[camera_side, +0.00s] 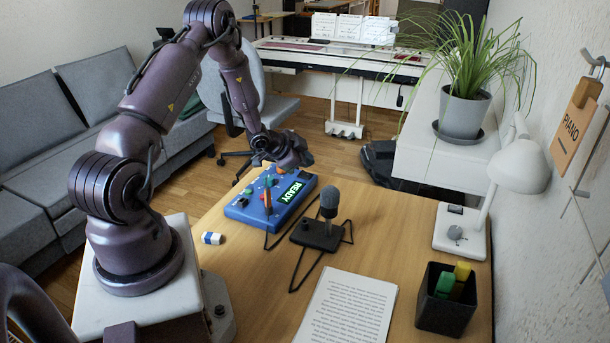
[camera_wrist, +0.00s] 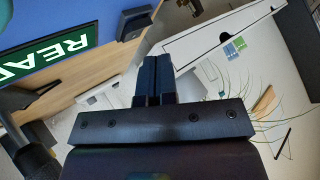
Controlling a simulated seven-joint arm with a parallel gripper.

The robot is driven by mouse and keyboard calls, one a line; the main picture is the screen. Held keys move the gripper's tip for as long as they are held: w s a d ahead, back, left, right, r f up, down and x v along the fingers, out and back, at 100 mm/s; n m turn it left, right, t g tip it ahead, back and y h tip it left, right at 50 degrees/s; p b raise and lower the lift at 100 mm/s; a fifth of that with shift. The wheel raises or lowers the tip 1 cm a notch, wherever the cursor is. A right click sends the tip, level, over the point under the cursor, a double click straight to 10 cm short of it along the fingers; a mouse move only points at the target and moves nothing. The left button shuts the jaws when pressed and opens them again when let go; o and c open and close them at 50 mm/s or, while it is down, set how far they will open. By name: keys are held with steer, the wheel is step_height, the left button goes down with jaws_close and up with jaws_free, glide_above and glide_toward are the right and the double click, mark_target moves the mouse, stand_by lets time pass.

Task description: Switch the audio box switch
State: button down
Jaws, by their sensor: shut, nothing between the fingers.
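The audio box (camera_side: 242,210) is blue with a lit green READY display (camera_side: 291,191) and several small coloured controls on its top. It lies at the far end of the wooden desk in the side view. An orange upright piece (camera_side: 268,199) stands among its controls; I cannot tell for certain which control is the switch. My gripper (camera_side: 303,158) hangs above the box's far edge. Its fingers (camera_wrist: 156,62) are shut and empty.
A microphone (camera_side: 330,199) on a dark stand (camera_side: 316,236) is close in front of the box.

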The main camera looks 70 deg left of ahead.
mark_target(302, 173)
steer(key=shift+r, duration=0.2)
steer(key=shift+s+a+r, duration=0.1)
steer(key=shift+r, duration=0.7)
steer(key=shift+s+a+r, duration=0.15)
steer(key=shift+r, duration=0.7)
steer(key=shift+s+a+r, duration=0.1)
steer(key=shift+r, duration=0.7)
steer(key=shift+f, duration=0.1)
